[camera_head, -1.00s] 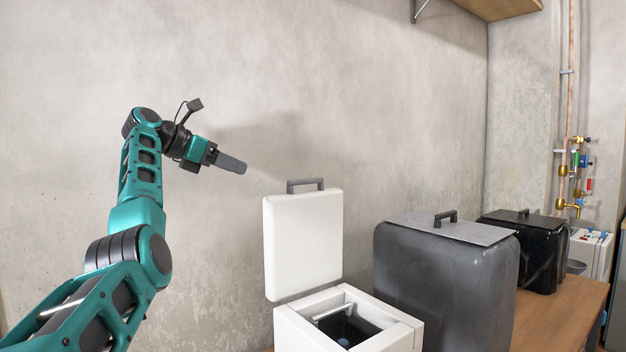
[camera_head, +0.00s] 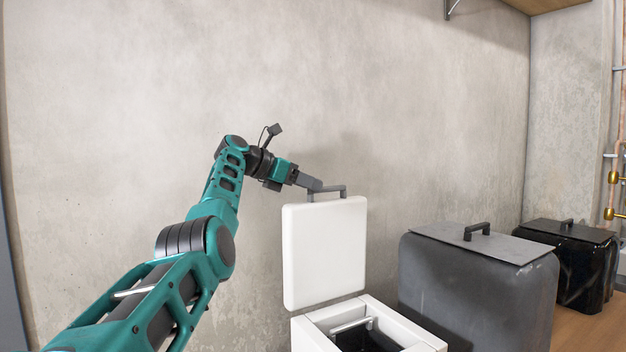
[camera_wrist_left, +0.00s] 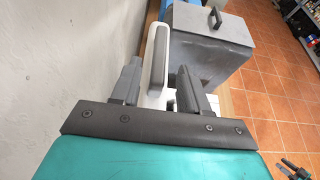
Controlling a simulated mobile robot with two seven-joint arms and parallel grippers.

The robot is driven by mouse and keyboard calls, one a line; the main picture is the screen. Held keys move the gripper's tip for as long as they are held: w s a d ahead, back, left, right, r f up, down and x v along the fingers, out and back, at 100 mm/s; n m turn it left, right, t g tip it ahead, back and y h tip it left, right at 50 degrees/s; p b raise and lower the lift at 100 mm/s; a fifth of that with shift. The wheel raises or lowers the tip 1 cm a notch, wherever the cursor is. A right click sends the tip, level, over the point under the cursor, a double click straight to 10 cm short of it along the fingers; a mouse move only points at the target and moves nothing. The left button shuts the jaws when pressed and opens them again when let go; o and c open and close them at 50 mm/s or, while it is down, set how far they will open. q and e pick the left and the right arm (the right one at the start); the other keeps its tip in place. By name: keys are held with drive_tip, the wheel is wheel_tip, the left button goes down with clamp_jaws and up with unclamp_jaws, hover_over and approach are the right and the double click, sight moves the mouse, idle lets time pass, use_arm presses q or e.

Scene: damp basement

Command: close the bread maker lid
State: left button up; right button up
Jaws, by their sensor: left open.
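The white bread maker (camera_head: 430,344) stands on the wooden counter with its lid (camera_head: 325,252) raised upright. Its open top shows a dark cavity with a grey bar across it. A grey handle (camera_head: 327,193) sits on the lid's top edge. My left gripper (camera_head: 316,186) is at the left end of this handle in the head view. In the left wrist view the left gripper (camera_wrist_left: 157,90) is open, and the lid's edge and handle (camera_wrist_left: 158,52) show between and beyond its two fingers. Whether they touch is unclear.
A large dark grey bin-like box (camera_head: 478,285) with a handled lid stands right of the bread maker. A glossy black box (camera_head: 580,275) stands further right. The concrete wall (camera_head: 400,100) is close behind the lid. Pipes run at the far right.

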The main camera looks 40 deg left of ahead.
use_arm(q)
drive_tip(key=shift+p+x, duration=0.45)
drive_tip(key=shift+x, duration=0.65)
drive_tip(key=shift+r, duration=0.1)
clamp_jaws()
